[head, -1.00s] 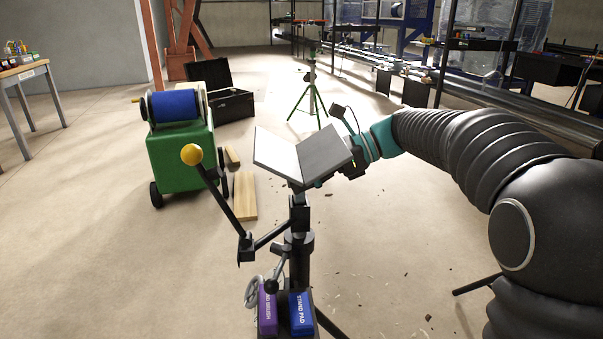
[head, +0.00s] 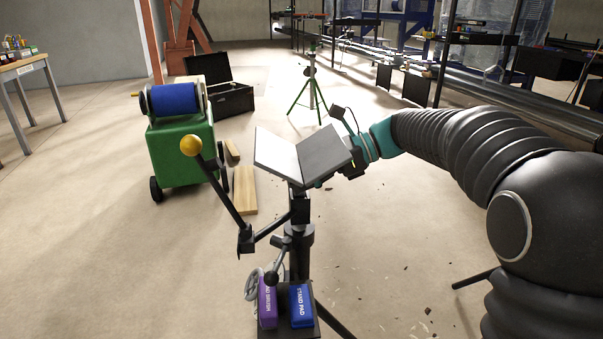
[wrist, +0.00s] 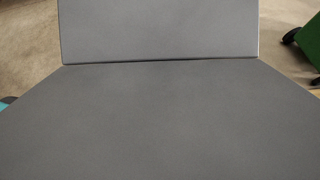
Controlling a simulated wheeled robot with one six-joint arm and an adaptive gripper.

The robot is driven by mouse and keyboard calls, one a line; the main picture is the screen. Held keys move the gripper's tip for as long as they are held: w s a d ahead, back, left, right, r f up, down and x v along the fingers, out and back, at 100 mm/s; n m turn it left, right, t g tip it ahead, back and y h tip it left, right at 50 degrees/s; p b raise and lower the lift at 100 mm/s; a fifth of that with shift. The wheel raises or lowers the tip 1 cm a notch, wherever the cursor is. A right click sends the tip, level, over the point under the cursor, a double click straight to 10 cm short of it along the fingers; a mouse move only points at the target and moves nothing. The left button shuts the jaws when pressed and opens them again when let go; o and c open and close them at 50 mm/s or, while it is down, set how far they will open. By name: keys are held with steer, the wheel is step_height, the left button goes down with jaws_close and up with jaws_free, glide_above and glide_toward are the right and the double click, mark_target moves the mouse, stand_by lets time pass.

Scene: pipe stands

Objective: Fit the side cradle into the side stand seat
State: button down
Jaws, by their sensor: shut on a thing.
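The side cradle (head: 325,150) is a grey V of two flat plates, held above the side stand in the head view. Its plates fill most of the wrist view (wrist: 160,115). My gripper (head: 322,182) is shut on the cradle from its right underside; the fingers are mostly hidden behind the plate. The side stand (head: 300,260) is a black upright post below the cradle, with a dark block and collar near its top. The seat is hidden under the cradle, so I cannot tell whether the cradle's stem is in it.
A tray on the stand holds a purple brush box (head: 267,303) and a blue stand pad box (head: 301,306). A green cart (head: 181,152) and wooden planks (head: 245,190) lie left. Floor to the right is mostly clear.

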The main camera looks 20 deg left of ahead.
steer(key=shift+f+b, duration=0.4)
steer(key=shift+f, duration=1)
steer(key=shift+c, duration=1.2)
jaws_free()
steer(key=p+v, duration=0.1)
steer(key=v, duration=0.4)
steer(key=shift+p, duration=0.35)
